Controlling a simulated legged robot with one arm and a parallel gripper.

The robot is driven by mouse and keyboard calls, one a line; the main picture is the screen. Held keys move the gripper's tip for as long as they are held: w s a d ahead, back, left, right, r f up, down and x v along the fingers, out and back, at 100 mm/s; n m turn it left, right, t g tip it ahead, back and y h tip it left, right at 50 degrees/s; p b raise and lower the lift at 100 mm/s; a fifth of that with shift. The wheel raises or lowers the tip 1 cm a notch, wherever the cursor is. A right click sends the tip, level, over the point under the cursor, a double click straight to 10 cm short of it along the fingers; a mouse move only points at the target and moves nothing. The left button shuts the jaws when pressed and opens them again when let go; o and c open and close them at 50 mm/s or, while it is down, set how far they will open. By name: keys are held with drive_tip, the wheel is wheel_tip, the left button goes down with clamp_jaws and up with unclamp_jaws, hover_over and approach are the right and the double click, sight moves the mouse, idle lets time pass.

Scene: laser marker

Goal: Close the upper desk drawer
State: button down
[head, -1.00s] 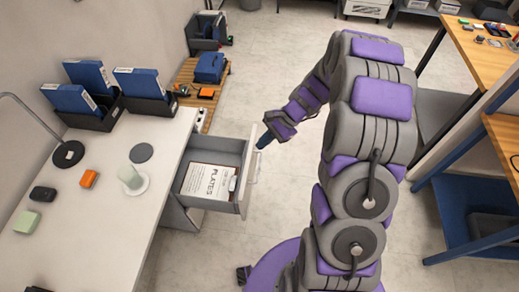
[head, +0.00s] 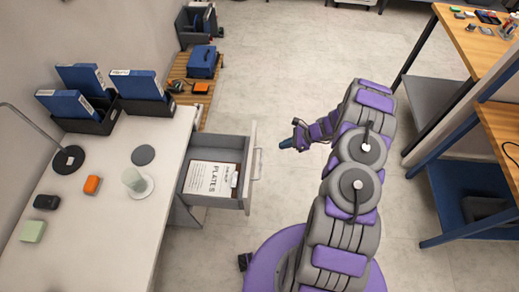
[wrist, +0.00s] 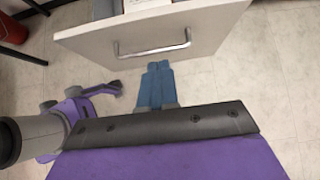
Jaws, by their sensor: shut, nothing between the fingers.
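The upper desk drawer (head: 250,207) is pulled out from the right side of the white desk (head: 105,225). A paper marked PLATES (head: 211,178) lies inside it. The drawer's bar handle (head: 257,165) is on its front face. In the wrist view the drawer front (wrist: 205,30) fills the top, with the handle (wrist: 152,50) near its middle. My gripper (head: 284,144) is to the right of the drawer front, apart from it in the head view. Its blue fingers (wrist: 155,84) are together and empty, pointing toward the front just below the handle in the wrist view.
A shelf unit (head: 450,195) stands on the right. Floor between drawer and shelf is clear apart from my body.

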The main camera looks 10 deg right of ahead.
drive_tip(key=a+r+b+x, duration=0.1)
drive_tip(key=r+b+x, duration=0.1)
drive_tip(key=x, duration=1)
drive_tip(key=shift+w+a+b, duration=0.2)
drive_tip(key=shift+a+b, duration=0.1)
drive_tip(key=shift+a, duration=0.05)
drive_tip(key=w+a, duration=0.4)
drive_tip(key=a, duration=1)
drive_tip(key=w+a, duration=0.5)
drive_tip(key=a, duration=0.9)
drive_tip(key=shift+a, duration=0.2)
drive_tip(key=shift+w+a, duration=0.1)
